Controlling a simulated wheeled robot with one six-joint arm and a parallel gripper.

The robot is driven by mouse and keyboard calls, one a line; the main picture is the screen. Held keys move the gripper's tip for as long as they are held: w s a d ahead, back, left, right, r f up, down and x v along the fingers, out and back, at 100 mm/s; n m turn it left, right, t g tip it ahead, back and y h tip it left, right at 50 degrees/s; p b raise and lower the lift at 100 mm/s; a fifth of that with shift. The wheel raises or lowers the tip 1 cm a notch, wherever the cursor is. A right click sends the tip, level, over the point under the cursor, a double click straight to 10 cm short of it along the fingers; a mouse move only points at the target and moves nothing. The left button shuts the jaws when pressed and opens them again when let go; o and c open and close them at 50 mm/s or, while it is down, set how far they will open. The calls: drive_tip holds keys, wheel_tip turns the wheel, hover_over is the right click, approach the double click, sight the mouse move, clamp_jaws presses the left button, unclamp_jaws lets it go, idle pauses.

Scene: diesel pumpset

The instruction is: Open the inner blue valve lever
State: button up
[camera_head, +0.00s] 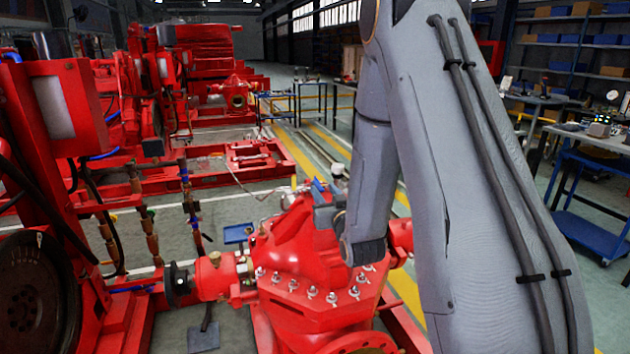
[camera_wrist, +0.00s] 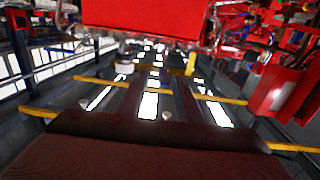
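In the head view my arm comes down from the upper right, and its wrist end (camera_head: 330,212) is just above the red pump casing (camera_head: 290,240). The fingers cannot be made out, so their opening and any hold are unclear. A small blue piece (camera_head: 318,185) shows just behind the wrist end; I cannot tell whether it is the inner valve lever. A yellow piece (camera_head: 293,183) and a pale cap (camera_head: 338,170) stand close by. The wrist view is tilted and shows a yellow piece (camera_wrist: 190,62) and a pale cap (camera_wrist: 123,66) below a red block (camera_wrist: 140,18).
A red engine with a dark flywheel (camera_head: 38,290) stands at the left, with brass-fitted pipes (camera_head: 150,238) beside it. Bolts (camera_head: 312,292) line the casing flange. A blue cart (camera_head: 590,205) stands at the right. Yellow-lined floor lies behind the pump. A dark maroon surface (camera_wrist: 140,155) fills the wrist view's bottom.

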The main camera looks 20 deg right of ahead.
sight(316, 181)
drive_tip(key=w+p, duration=0.1)
drive_tip(key=w, duration=0.6)
drive_tip(key=shift+w+a+p, duration=0.1)
drive_tip(key=shift+w+p, duration=0.2)
drive_tip(key=shift+p, duration=0.05)
drive_tip(key=shift+c, duration=0.3)
clamp_jaws()
